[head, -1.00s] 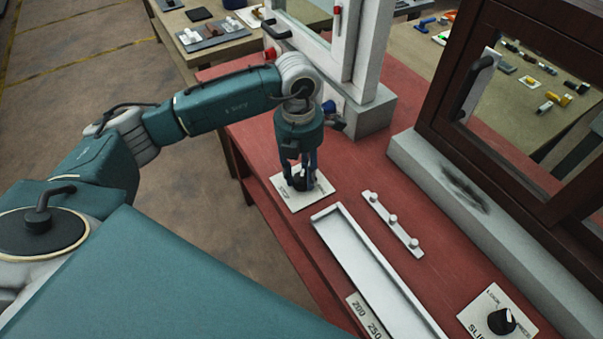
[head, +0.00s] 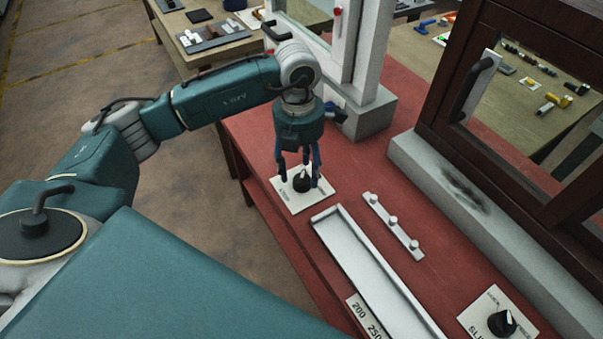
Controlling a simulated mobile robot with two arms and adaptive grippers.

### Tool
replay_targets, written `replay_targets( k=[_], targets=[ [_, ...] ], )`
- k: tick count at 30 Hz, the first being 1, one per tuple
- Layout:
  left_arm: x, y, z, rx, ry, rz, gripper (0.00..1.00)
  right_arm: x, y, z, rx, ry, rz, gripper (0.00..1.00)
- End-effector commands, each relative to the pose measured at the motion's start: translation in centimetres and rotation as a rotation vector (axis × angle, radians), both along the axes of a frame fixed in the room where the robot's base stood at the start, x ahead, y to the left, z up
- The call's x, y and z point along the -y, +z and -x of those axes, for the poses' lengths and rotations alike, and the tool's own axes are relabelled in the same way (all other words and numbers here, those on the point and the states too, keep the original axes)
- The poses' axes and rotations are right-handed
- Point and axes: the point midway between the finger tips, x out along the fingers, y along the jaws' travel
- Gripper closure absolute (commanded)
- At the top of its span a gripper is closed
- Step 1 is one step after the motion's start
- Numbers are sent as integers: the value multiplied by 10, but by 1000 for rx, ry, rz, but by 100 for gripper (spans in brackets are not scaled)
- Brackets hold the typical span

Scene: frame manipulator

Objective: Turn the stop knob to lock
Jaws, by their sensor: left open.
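The stop knob (head: 301,181) is a black round knob with a light pointer mark, on a white plate (head: 296,203) on the red bench. The plate's lettering is too small and partly covered to read surely. My left gripper (head: 299,178) points down over the knob with its fingers open. The fingers stand apart on either side of the knob, with visible gaps. My right gripper does not show.
A second black knob (head: 502,323) sits on a labelled plate at the lower right. A long white tray (head: 372,275) and a white strip with pegs (head: 393,226) lie right of the stop knob. A white frame (head: 368,60) and a dark wooden frame (head: 440,92) stand behind.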

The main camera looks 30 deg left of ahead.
Motion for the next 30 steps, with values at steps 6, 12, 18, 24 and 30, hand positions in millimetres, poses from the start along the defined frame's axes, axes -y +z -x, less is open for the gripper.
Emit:
replay_targets(
  k=[6,12,18,24,30],
  targets=[
    [-2,50,-2,6,0,0,47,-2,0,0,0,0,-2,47],
    [-3,82,-2,3,1,0,47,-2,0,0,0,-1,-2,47],
    [-4,95,-1,0,1,0,47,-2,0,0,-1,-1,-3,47],
    [-4,96,-1,0,1,0,47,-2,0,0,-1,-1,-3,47],
    [-4,96,-1,0,0,0,47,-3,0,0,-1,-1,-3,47]
  ],
)
